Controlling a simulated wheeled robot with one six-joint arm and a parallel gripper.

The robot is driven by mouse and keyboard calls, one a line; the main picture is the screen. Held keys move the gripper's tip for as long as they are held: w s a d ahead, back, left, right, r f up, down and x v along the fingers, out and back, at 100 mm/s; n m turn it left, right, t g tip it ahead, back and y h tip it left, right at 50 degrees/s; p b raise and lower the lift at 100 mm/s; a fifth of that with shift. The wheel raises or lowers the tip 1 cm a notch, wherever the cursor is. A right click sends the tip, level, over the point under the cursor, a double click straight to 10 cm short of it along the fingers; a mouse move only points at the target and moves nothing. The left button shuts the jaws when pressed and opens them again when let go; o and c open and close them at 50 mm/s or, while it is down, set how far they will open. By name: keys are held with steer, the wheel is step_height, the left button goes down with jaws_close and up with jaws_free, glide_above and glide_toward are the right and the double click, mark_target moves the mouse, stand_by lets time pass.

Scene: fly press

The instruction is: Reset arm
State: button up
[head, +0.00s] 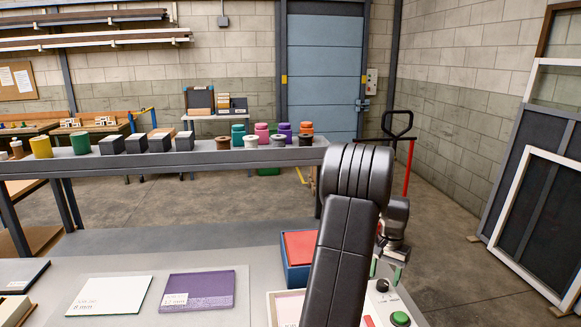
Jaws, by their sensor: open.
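My arm rises in front of the bench in the head view, its dark links covering part of the bench. My gripper (386,271) hangs just right of the arm, pointing down, partly hidden behind it. Its two green-tipped fingers are apart, and I see nothing between them. It is above the right end of the bench, close to a control panel (395,298) with a black knob (382,286) and a green button (400,318). I cannot tell the exact height above the panel.
The grey bench (150,250) carries a white plate (110,295), a purple plate (198,290) and a blue box (289,275) with a red top. A rear shelf (150,158) holds several blocks and spools. Framed panels (535,200) lean at right; floor between is clear.

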mark_target(383, 282)
step_height(383, 282, up, 12)
step_height(383, 282, down, 14)
steer(key=shift+m+p, duration=0.3)
steer(key=m+p, duration=0.1)
steer(key=m, duration=0.4)
steer(key=m+p, duration=0.2)
steer(key=m, duration=0.4)
steer(key=shift+s+m+p, duration=0.1)
steer(key=shift+m+p, duration=0.2)
steer(key=shift+p, duration=0.05)
step_height(383, 282, up, 6)
steer(key=shift+r+b, duration=0.2)
steer(key=shift+b, duration=0.5)
steer(key=shift+r, duration=0.4)
steer(key=shift+a, duration=0.1)
